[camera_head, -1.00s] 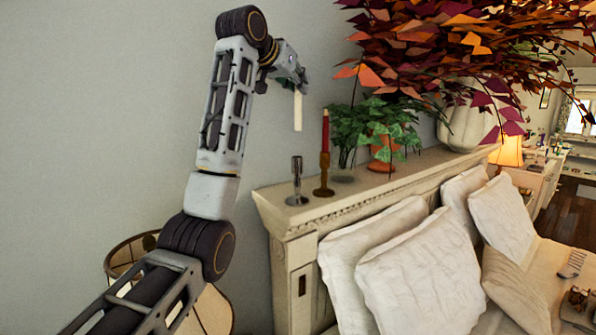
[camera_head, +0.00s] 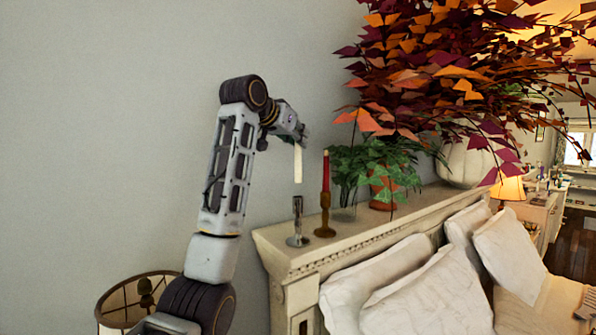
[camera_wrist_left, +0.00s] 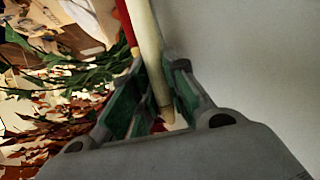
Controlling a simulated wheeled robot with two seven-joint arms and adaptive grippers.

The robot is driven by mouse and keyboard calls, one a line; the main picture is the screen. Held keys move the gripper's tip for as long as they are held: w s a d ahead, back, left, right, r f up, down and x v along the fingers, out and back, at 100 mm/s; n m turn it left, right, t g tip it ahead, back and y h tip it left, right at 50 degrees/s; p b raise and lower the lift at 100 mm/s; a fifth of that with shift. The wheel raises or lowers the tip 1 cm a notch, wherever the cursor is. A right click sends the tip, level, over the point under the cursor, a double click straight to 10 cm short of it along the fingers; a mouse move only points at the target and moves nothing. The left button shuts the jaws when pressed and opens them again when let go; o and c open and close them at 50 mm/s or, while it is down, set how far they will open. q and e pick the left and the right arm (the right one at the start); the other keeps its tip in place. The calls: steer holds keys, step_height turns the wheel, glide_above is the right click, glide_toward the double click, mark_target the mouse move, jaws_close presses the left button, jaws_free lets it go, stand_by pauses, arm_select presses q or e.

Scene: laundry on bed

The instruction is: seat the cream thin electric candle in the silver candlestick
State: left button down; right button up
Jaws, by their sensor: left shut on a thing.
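The cream thin candle (camera_head: 298,165) hangs upright from my left gripper (camera_head: 299,138), which is shut on its upper end. The candle also shows between the fingers in the left wrist view (camera_wrist_left: 148,45). The silver candlestick (camera_head: 298,225) stands upright at the near left end of the headboard ledge. The candle's lower end is just above the candlestick's top, with a small gap in the head view; whether they line up in depth I cannot tell. The candlestick is not clear in the left wrist view. My right gripper is not in view.
A red candle (camera_head: 326,172) in a brown wooden candlestick (camera_head: 325,220) stands close to the right of the silver one. A green plant (camera_head: 365,165) and large autumn foliage (camera_head: 450,75) are further right on the headboard ledge (camera_head: 375,235). The wall is behind.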

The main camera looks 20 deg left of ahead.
mark_target(296, 163)
arm_select(q)
steer(key=shift+f, duration=1.85)
steer(key=shift+f+p, duration=0.6)
steer(key=shift+f, duration=1.45)
steer(key=c, duration=1.4)
jaws_free()
steer(key=shift+c, duration=0.2)
